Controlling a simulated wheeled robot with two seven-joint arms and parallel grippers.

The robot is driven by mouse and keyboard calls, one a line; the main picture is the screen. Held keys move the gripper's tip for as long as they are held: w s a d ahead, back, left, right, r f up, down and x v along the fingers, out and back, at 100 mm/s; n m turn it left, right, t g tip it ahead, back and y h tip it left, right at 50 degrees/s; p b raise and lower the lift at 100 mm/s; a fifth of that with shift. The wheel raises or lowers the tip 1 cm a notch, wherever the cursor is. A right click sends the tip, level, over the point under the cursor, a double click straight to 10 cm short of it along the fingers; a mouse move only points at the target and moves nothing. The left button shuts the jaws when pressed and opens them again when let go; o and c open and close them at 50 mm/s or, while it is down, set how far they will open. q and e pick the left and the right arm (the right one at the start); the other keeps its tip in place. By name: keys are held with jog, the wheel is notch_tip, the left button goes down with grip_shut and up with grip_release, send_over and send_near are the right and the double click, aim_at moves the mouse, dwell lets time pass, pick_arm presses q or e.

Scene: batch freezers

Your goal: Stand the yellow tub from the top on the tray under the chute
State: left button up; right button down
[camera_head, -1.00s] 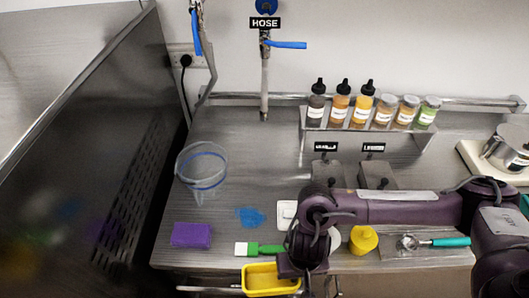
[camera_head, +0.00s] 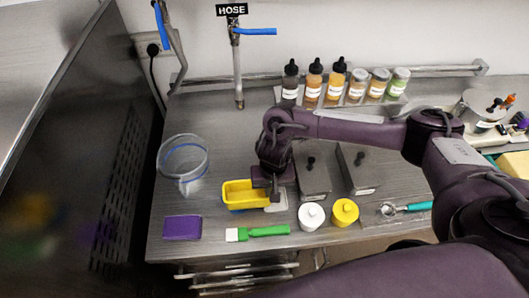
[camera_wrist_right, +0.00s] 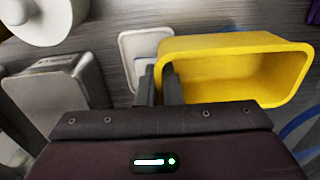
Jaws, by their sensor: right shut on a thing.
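The yellow tub (camera_head: 236,190) is an open rectangular tub, upright over the steel counter, left of the steel lidded boxes. My right gripper (camera_head: 268,192) is shut on its wall on the right side. In the right wrist view, the fingers (camera_wrist_right: 160,88) pinch the near-left wall of the tub (camera_wrist_right: 235,42), and its inside looks empty. I cannot tell how far it is above the counter. My left gripper is not in view. I cannot make out a chute or the tray under it.
A clear jug (camera_head: 184,160) and purple sponge (camera_head: 182,228) are at left. A green-handled brush (camera_head: 258,232), white pot (camera_head: 311,216) and yellow pot (camera_head: 344,212) line the front. Steel boxes (camera_head: 313,178) stand right of the tub. A big steel panel (camera_head: 75,150) bounds the left.

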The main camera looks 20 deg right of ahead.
jog(key=w, duration=0.2)
jog(key=w+d, duration=0.1)
jog(key=w, duration=0.2)
jog(key=w+d+b, duration=0.1)
jog(key=w, duration=0.1)
jog(key=shift+w+f, duration=0.1)
jog(key=shift+w, duration=0.05)
jog(key=w+b, duration=0.2)
jog(key=b, duration=0.1)
jog(key=w+d+b, duration=0.1)
jog(key=w+b, duration=0.1)
jog(key=b, duration=0.1)
jog(key=w+d+b, duration=0.1)
jog(key=w+b, duration=0.2)
jog(key=shift+w+f, duration=0.1)
jog(key=shift+f, duration=0.15)
jog(key=shift+w+d+r+b, duration=0.2)
jog(key=shift+w+b, duration=0.1)
jog(key=shift+b, duration=0.15)
notch_tip(320, 180, down, 4)
jog(key=b, duration=0.4)
jog(key=shift+r+b, duration=0.25)
jog(key=shift+b, duration=0.1)
jog(key=shift+r, duration=0.1)
jog(key=c, duration=1.6)
grip_release()
